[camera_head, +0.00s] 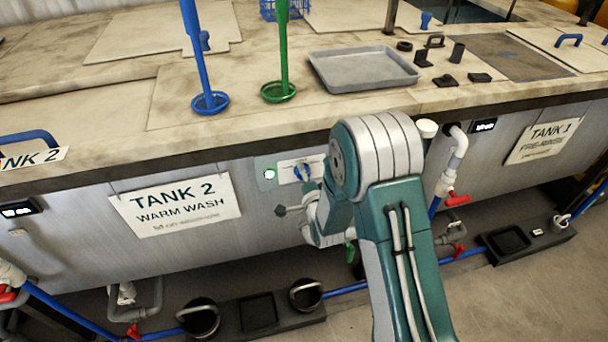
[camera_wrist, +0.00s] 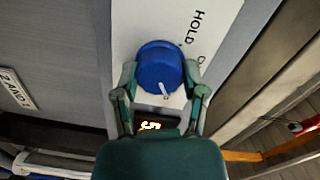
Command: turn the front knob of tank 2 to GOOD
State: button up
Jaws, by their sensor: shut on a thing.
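The front knob (camera_wrist: 160,66) of tank 2 is round and blue, on a white label plate (camera_wrist: 131,22). A white pointer mark on the knob's face lies toward the bottom of the wrist view, away from the word HOLD at upper right. A second word beside HOLD is cut off, so I cannot read it as GOOD. My gripper (camera_wrist: 161,78) is shut on the knob, one green finger on each side.
A small lit display (camera_wrist: 152,125) sits between my fingers. A grey tray (camera_head: 362,70) and blue and green long-handled tools stand on the top. Pipes with red valves (camera_head: 457,199) run below at right.

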jog(key=shift+s+f, duration=0.15)
jog(key=shift+f, duration=0.2)
jog(key=o, duration=1.1)
jog(key=shift+o, duration=0.2)
jog(key=shift+r, duration=0.1)
jog(key=shift+r, duration=0.1)
jog(key=v, duration=1.1)
jog(key=shift+s, duration=0.3)
jog(key=shift+d, duration=0.1)
